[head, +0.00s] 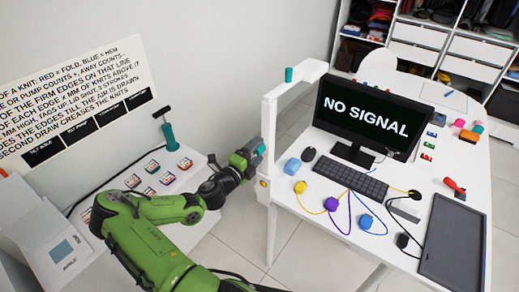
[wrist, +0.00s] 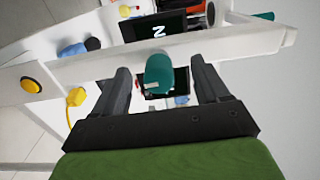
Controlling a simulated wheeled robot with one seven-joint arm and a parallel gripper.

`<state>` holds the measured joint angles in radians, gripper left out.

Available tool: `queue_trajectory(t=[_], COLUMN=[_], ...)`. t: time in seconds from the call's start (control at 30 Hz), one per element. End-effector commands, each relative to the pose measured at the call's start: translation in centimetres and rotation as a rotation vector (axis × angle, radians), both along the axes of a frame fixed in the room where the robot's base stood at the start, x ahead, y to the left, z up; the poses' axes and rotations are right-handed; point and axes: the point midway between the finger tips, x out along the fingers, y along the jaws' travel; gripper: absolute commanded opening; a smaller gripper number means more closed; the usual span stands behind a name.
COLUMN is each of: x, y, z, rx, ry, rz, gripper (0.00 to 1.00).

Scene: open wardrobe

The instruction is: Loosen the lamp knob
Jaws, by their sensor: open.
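A teal knob (wrist: 159,76) sticks out from the white lamp post (wrist: 70,72) in the wrist view. In the head view the knob (head: 261,150) shows at the post's side, beyond my gripper (head: 248,157). My gripper (wrist: 160,68) is open, with one dark finger on each side of the knob. There are visible gaps between both fingers and the knob, so it is not gripped. The post (head: 268,125) stands upright with a short arm at its top. The knob's base is partly hidden.
A second teal piece (head: 288,74) stands on the post's top arm. A yellow button (head: 263,183) sits lower on the post. The white desk (head: 330,222) behind holds a monitor (head: 366,115), keyboard (head: 350,180) and cables.

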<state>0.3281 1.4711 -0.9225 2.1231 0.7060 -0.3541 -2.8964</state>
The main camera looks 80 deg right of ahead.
Motion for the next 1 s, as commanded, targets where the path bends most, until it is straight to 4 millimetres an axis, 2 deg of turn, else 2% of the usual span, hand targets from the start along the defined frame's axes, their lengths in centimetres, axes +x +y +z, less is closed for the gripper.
queue_trajectory(t=[0.13,0.8,1.0], x=[0.3,2.8,3.2], y=[0.5,6.2,7.4], z=[0.0,0.0,0.0], rx=[0.001,0.002,0.0], ry=[-0.001,-0.001,0.0], rz=[0.001,0.001,0.0], gripper=[0.74,0.74,0.74])
